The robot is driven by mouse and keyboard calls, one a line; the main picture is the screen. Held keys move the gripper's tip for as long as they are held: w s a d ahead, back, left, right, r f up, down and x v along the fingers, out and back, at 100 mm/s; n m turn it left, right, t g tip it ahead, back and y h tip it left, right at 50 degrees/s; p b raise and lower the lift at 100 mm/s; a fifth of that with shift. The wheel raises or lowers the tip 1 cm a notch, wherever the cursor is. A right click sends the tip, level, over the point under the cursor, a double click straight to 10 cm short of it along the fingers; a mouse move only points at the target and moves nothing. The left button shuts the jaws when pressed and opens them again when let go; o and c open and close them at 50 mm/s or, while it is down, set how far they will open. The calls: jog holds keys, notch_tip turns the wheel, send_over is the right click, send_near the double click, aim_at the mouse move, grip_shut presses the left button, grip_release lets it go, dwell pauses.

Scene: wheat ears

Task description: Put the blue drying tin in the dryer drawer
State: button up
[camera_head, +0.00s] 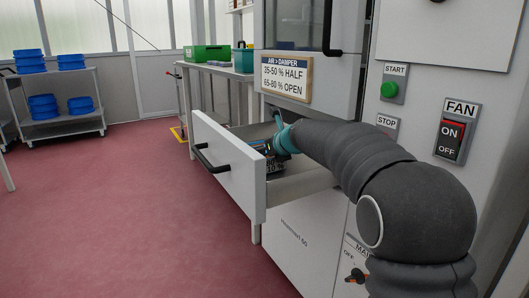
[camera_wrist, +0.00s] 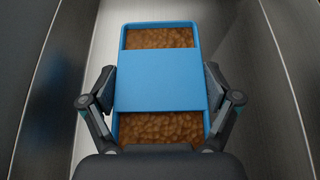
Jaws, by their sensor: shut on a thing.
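The blue drying tin (camera_wrist: 160,80) fills the middle of the wrist view. It is a long blue tin with a flat blue band across it, and brown grain shows at both ends. My gripper (camera_wrist: 160,92) is shut on it, with one finger against each long side. Grey metal walls stand to the left and right of the tin. The dryer drawer (camera_head: 228,163) is pulled open in the head view, and my gripper (camera_head: 272,150) is down inside it. The drawer front hides most of the tin there. I cannot tell whether the tin touches the drawer floor.
The dryer front carries a green START button (camera_head: 389,90), a FAN switch (camera_head: 451,138) and a damper sign (camera_head: 286,78). A trolley (camera_head: 62,127) with blue tins stands at the far left. A green crate (camera_head: 207,54) sits on a table behind. The red floor before the drawer is clear.

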jog(key=shift+f, duration=0.1)
jog(key=o, duration=1.1)
jog(key=shift+o, duration=0.2)
jog(key=shift+s+d+r, duration=0.2)
jog(key=shift+r, duration=0.1)
jog(key=p+v, duration=0.1)
jog(key=v, duration=1)
jog(key=shift+s, duration=0.2)
